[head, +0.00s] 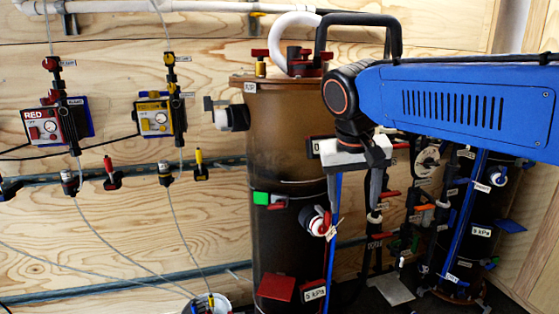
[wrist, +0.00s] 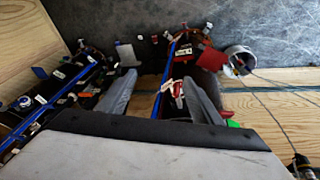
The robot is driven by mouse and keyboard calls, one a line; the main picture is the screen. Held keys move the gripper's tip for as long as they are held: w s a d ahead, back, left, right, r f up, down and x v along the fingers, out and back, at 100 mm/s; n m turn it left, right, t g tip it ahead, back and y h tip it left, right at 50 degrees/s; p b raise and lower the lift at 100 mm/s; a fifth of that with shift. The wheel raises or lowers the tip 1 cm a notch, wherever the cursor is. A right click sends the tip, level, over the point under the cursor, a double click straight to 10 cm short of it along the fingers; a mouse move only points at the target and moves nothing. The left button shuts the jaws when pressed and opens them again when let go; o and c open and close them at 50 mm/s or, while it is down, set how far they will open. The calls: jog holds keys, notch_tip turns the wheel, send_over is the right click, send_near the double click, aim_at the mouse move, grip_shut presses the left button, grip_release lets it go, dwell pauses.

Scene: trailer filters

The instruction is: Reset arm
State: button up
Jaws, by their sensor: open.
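My gripper (head: 352,215) hangs below my blue arm, fingers pointing down, in front of the right side of a tall brown filter column (head: 285,140). In the wrist view, the two grey fingers of my gripper (wrist: 160,78) stand wide apart with nothing held between them. My arm hides part of the column's right side and the wall behind.
A red box (head: 43,125) and a yellow box (head: 156,117) with gauges hang on the plywood wall at left. A second dark column (head: 484,235) with labelled valves stands at right. A white bucket (head: 207,304) with thin tubes is at the bottom. A red flap (head: 276,287) juts from the brown column.

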jog(key=s+d+f+t+y, duration=0.1)
jog(key=s+d+f, duration=0.5)
jog(key=s+f, duration=0.2)
jog(key=s+d+f+t, duration=0.1)
jog(key=s+d+f, duration=0.5)
jog(key=s+f, duration=0.3)
jog(key=shift+s+d+f+y, duration=0.2)
jog(key=shift+d+f+y, duration=0.2)
jog(key=shift+f, duration=0.35)
